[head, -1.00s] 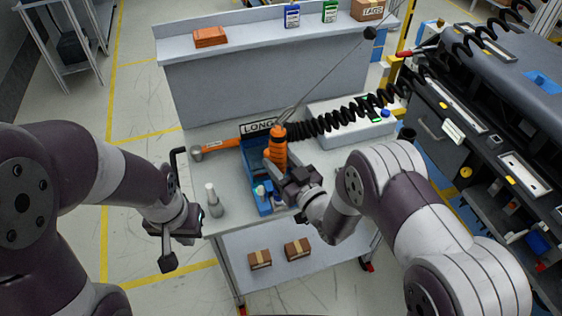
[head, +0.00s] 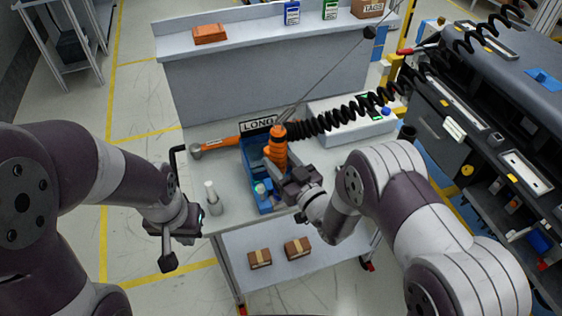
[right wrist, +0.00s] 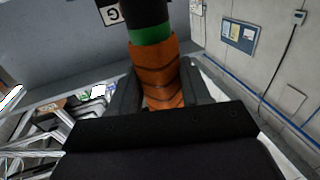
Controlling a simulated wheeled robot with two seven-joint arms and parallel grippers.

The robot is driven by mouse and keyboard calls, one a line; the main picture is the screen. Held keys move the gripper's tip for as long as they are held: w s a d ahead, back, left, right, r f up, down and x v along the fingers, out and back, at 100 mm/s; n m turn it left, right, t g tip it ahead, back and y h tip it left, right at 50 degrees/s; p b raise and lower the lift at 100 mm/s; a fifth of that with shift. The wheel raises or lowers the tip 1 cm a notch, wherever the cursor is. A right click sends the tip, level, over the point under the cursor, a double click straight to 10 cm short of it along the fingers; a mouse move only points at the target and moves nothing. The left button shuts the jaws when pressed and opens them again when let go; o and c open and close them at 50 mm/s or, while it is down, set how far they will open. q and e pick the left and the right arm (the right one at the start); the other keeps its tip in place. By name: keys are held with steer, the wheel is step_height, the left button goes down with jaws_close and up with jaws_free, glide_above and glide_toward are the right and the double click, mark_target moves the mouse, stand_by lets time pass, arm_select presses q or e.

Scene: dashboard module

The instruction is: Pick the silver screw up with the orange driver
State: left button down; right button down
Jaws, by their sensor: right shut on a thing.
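My right gripper (head: 287,180) is shut on the orange driver (head: 277,149), which it holds upright over the blue bin (head: 257,160) marked LONG on the table. The driver's orange grip also fills the middle of the right wrist view (right wrist: 160,75), between the dark fingers. A black coiled hose runs from the driver's top to the right. I cannot make out the silver screw; the driver's tip and part of the bin are hidden behind the gripper and driver. My left gripper (head: 174,247) is left of the table, with its fingers apart and nothing between them.
A grey box (head: 350,125) stands behind right. The dark dashboard module (head: 500,110) is at the right. The table between hammer and bottle is clear.

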mark_target(284, 154)
steer(key=shift+r+p, duration=1.85)
steer(key=shift+r, duration=0.45)
steer(key=shift+f, duration=0.15)
